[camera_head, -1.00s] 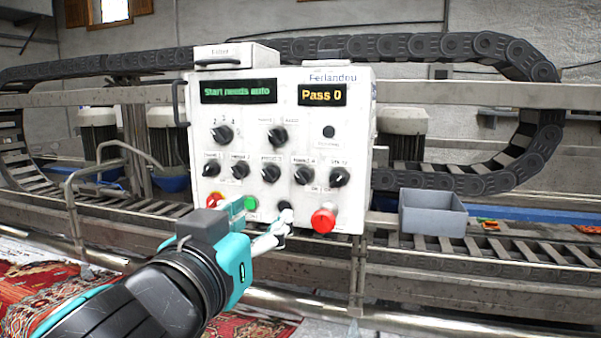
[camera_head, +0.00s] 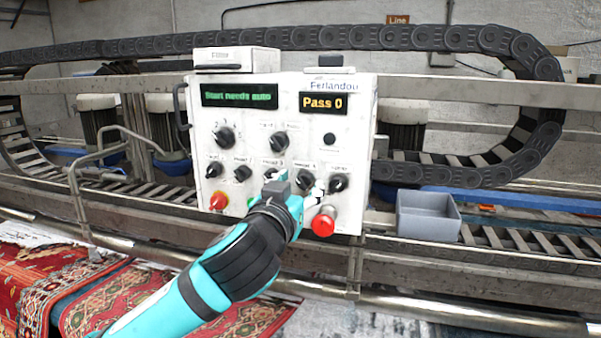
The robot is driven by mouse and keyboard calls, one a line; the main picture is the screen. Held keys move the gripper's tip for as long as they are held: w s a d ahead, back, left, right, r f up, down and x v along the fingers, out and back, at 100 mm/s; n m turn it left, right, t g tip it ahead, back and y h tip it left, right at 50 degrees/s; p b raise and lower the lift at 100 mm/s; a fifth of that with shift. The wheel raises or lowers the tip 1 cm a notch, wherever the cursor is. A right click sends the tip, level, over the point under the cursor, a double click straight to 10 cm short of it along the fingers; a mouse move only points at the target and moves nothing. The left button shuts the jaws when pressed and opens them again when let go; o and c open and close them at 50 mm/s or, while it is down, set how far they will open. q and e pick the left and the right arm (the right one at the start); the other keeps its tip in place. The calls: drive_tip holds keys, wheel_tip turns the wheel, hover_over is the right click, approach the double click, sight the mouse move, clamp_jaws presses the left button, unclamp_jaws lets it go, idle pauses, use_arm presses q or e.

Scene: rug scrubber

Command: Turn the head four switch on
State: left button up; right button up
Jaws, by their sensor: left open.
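A white control box (camera_head: 255,118) stands upright in the middle of the head view. A row of black rotary knobs crosses its front. The fourth knob from the left (camera_head: 304,177), under a blurred label that seems to end in 4, is the head four switch as far as I can read. Its pointer angle is too small to tell. My left gripper (camera_head: 317,197) is open in front of the panel's lower right, just below and right of that knob. I cannot tell whether it touches. It hides part of the lower buttons. My right gripper is out of view.
A red mushroom button (camera_head: 323,222) sits close below the fingertips. The rightmost knob (camera_head: 338,182) is close to their right. A grey bin (camera_head: 428,216) stands right of the box. Metal rails run in front.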

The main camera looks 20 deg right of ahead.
use_arm(q)
drive_tip(key=shift+w+d, duration=0.35)
drive_tip(key=shift+w, duration=0.1)
clamp_jaws()
